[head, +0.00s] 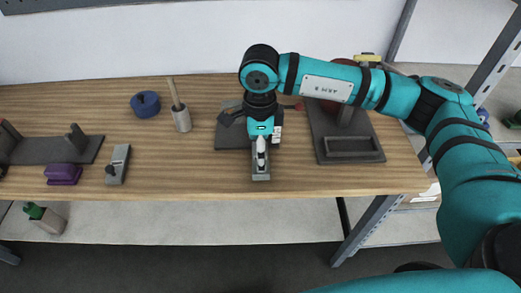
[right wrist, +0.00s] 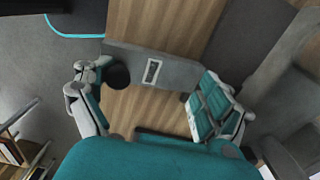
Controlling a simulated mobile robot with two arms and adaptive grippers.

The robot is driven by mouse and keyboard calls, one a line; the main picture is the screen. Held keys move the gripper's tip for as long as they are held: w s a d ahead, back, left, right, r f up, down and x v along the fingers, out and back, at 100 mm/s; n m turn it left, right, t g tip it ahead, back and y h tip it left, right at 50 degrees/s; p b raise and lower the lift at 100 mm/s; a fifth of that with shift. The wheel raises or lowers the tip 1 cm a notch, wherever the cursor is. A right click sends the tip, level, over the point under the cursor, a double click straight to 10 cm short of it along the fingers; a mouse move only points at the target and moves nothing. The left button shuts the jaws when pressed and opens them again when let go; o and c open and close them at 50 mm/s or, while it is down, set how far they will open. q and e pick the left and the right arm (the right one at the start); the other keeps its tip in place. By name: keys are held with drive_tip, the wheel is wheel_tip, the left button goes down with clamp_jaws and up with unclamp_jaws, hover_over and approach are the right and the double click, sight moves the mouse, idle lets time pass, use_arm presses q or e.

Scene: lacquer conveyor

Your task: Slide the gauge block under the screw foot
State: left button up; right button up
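A grey block (head: 261,174) with a pale label lies near the front edge of the table, directly below my right gripper (head: 261,158). In the right wrist view, the grey block (right wrist: 180,72) shows its label and a round black knob (right wrist: 117,75) on the left. My right gripper (right wrist: 150,85) is open there, with its fingers wide apart and the block showing between them; I cannot tell whether they touch it. A dark fixture plate (head: 228,140) lies just behind the block, partly hidden by my arm. I cannot make out the screw foot. My left gripper is not in view.
A similar grey block (head: 119,160) with a black knob lies further left, beside a purple block (head: 63,173). A blue round piece (head: 145,104) and a grey cup (head: 182,121) with a stick stand behind. A dark stand (head: 330,135) with a tray is on the right.

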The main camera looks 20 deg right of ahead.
drive_tip(key=shift+w+d+r+t, duration=0.1)
drive_tip(key=shift+w+d+t, duration=0.3)
drive_tip(key=shift+w, duration=0.45)
drive_tip(key=shift+r, duration=0.55)
drive_tip(key=shift+g, duration=0.3)
drive_tip(key=r, duration=0.5)
drive_tip(key=shift+s+a+r, duration=0.2)
drive_tip(key=shift+s+r, duration=0.05)
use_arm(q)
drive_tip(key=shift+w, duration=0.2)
use_arm(e)
drive_tip(key=shift+s+a+r, duration=0.1)
drive_tip(key=shift+s+r, duration=0.15)
drive_tip(key=shift+r, duration=0.2)
drive_tip(key=shift+s+a+r, duration=0.1)
drive_tip(key=shift+s+r, duration=0.1)
drive_tip(key=shift+r, duration=0.2)
